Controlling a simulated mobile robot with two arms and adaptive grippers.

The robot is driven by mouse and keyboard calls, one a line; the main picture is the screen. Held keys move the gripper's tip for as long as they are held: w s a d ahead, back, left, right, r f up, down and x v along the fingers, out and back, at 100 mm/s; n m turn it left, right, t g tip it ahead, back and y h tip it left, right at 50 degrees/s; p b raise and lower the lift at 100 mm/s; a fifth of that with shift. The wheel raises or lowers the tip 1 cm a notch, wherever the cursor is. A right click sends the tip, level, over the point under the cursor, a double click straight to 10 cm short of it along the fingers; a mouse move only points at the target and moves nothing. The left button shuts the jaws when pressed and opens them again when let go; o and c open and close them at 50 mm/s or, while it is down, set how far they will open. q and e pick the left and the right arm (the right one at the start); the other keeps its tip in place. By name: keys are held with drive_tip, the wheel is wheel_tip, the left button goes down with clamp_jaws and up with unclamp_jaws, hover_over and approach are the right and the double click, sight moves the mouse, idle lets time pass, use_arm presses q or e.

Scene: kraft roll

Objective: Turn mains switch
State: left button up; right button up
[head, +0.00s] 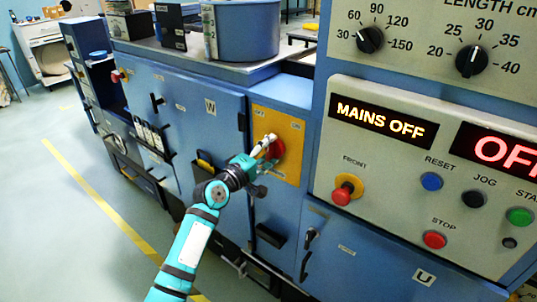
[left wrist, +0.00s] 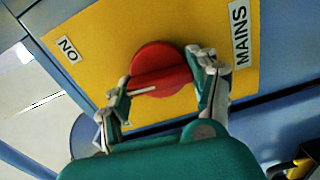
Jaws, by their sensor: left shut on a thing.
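The mains switch (head: 277,149) is a round red knob with a raised grip bar, on a yellow plate (head: 291,126) on the blue machine front. In the left wrist view the red knob (left wrist: 160,62) sits on the yellow plate (left wrist: 110,40), which bears a MAINS label and a small label at the upper left. My left gripper (head: 266,147) reaches the knob from the left. Its fingers lie on either side of the grip bar, shut on it, and partly cover the knob's edge. The display (head: 383,122) reads MAINS OFF. My right gripper is not in view.
Right of the plate, a grey panel (head: 335,230) projects with a red front stop button (head: 342,194), blue, black, green and red buttons, and dials above. Blue cabinet doors with black handles lie to the left. Open floor with a yellow line (head: 100,200) is at the left.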

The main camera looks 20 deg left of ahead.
use_arm(q)
drive_tip(key=m+b, duration=0.1)
drive_tip(key=m, duration=0.3)
drive_tip(key=shift+f+m, duration=0.1)
drive_tip(key=shift+m, duration=0.2)
drive_tip(key=shift+d+m, duration=0.1)
drive_tip(key=shift+m, duration=1.5)
drive_tip(key=o, duration=1.2)
drive_tip(key=v, duration=1.2)
